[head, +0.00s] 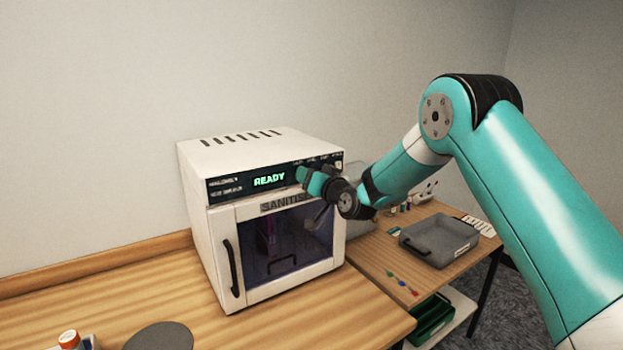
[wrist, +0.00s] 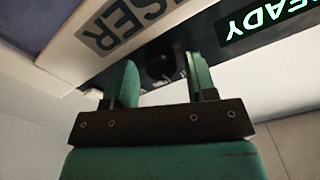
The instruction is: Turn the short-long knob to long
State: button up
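The white sanitiser (head: 215,240) stands on the wooden counter, with a dark control panel (head: 232,188) showing READY in green. My gripper (head: 308,180) is at the right part of this panel and covers controls there. In the wrist view my gripper (wrist: 163,66) is open, with one green finger on each side of a dark round knob (wrist: 158,62). A gap shows between the knob and the fingers, and I see no clear contact. The knob's pointer and its short-long marks cannot be read.
The sanitiser's glass door (head: 285,240) is shut, with a black handle (head: 231,268) at its left. A grey tray (head: 438,240) and small coloured items lie on the right table. A dark round disc (head: 160,337) lies on the front counter, which is otherwise mostly clear.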

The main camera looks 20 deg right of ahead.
jog(key=shift+s, duration=0.1)
jog(key=b+v, duration=0.9)
jog(key=v, duration=0.8)
jog(key=shift+s+b, duration=0.1)
jog(key=shift+b, duration=0.25)
